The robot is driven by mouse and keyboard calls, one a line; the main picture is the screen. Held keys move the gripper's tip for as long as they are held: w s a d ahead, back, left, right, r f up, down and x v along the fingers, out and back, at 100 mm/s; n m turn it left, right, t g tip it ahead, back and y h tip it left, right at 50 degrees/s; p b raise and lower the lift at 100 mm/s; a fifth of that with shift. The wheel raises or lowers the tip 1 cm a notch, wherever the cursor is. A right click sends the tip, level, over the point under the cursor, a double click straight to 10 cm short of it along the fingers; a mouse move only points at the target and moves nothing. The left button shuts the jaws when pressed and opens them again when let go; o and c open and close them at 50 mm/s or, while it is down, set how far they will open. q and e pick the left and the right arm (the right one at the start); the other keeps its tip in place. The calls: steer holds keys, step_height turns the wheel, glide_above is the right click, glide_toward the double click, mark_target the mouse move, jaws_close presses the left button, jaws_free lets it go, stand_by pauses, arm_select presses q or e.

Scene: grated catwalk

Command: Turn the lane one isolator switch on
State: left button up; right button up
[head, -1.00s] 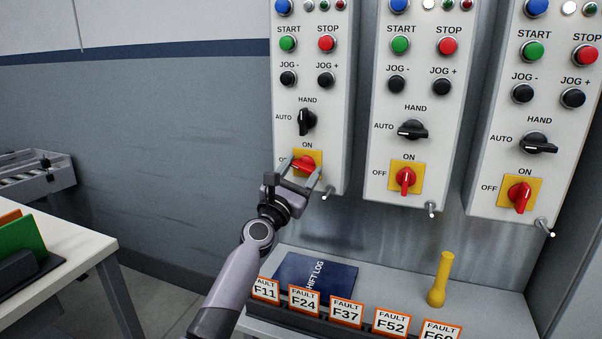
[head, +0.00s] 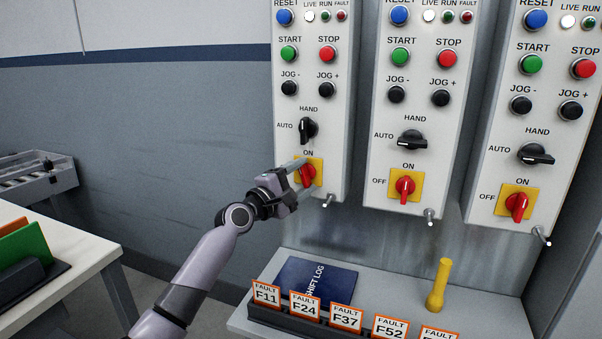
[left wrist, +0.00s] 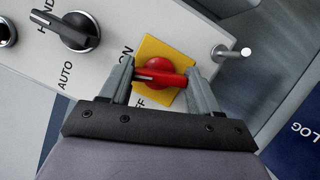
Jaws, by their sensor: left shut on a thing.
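The red isolator switch (head: 308,174) sits on a yellow plate low on the leftmost panel (head: 340,110). Its ON label is above and its OFF label is mostly hidden in the head view. My left gripper (head: 300,175) reaches it from the left and is shut on the handle. In the left wrist view the red handle (left wrist: 160,76) lies between the two fingers (left wrist: 160,82). Its white mark points between ON and OFF, tilted toward ON. No lane label is in view. My right gripper is not in view.
The middle panel (head: 381,150) and right panel (head: 485,190) carry similar red switches. Metal pegs (head: 328,201) stick out below the panels. The shelf below holds a blue shift log (head: 315,280), fault cards (head: 305,305) and a yellow handle-like object (head: 439,285).

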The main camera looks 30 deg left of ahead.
arm_select(q)
steer(key=shift+r+m+g+p, duration=0.15)
steer(key=shift+m+g+p, duration=0.25)
steer(key=shift+m, duration=0.5)
steer(key=shift+m+g+p, duration=0.3)
steer(key=shift+m+p, duration=0.55)
steer(key=shift+m, duration=0.15)
steer(key=o, duration=1.1)
steer(key=shift+c, duration=0.2)
steer(key=shift+s, duration=0.15)
steer(key=s+a, duration=0.1)
steer(key=s, duration=0.5)
steer(key=shift+s, duration=0.4)
